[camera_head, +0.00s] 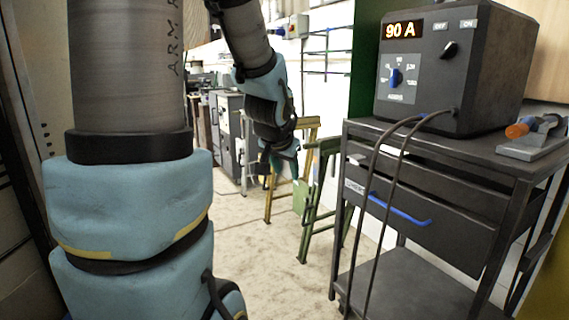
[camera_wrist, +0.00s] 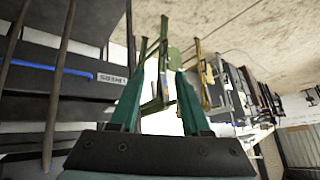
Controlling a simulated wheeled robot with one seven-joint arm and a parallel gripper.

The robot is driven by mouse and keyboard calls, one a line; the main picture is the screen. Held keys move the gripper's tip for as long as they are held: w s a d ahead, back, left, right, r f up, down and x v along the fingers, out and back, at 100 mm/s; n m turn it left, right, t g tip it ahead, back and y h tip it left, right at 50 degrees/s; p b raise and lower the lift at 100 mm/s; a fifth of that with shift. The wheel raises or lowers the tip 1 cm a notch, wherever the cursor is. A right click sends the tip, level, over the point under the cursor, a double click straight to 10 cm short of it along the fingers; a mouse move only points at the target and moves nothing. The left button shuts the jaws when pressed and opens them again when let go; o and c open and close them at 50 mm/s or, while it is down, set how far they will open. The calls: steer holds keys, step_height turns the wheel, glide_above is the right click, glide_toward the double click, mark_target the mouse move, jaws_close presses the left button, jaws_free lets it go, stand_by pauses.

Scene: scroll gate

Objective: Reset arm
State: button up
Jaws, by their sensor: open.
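My arm, in blue and grey, fills the left and middle of the head view. My gripper (camera_head: 286,150) hangs at the arm's end, left of the dark cart, pointing downward and partly hidden by its own wrist. In the wrist view, my gripper (camera_wrist: 158,100) shows two green fingers spread apart, open, with nothing between them.
A dark cart (camera_head: 455,162) with a blue-handled drawer stands at right. On it sit a welding machine (camera_head: 455,65) reading 90 A and a small vise-like tool (camera_head: 535,138). Cables (camera_head: 375,185) hang in front. Green trestles (camera_head: 318,200) stand behind; the floor (camera_head: 265,280) at centre is clear.

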steer(key=s+a+f+n+g+y, duration=0.1)
steer(key=s+a+f+n+g, duration=0.2)
steer(key=s, duration=0.4)
steer(key=s+a+f+n+g, duration=0.1)
steer(key=s+a+f+g, duration=0.25)
steer(key=s+f, duration=0.25)
step_height(320, 180, up, 16)
steer(key=s+p, duration=0.1)
steer(key=p, duration=1.5)
steer(key=shift+a+n, duration=0.3)
